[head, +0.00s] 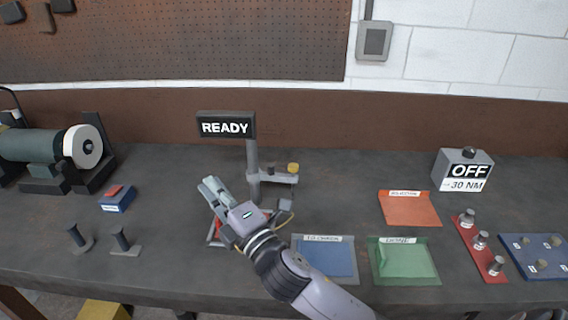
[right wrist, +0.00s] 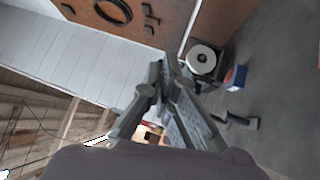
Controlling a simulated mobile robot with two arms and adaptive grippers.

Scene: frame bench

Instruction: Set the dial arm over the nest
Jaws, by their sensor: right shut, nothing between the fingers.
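A grey post (head: 253,165) stands on the bench and carries a READY sign (head: 226,126). The dial arm (head: 277,178) reaches out to the right from the post, with a yellow-topped piece (head: 293,168) near its end. A fixture that may be the nest (head: 214,236) is mostly hidden under my right gripper; only bits of its edge show. My right gripper (head: 209,188) is shut and empty, above the bench just left of the post, apart from the dial arm. In the right wrist view its fingers (right wrist: 168,75) are together with nothing between them. My left gripper is out of view.
A bench grinder (head: 45,148) and a blue box with a red top (head: 117,199) are at left. Blue (head: 325,262), green (head: 404,262) and orange (head: 410,208) trays lie at right, beside a red strip with knobs (head: 480,247). A box reading OFF (head: 463,170) stands behind.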

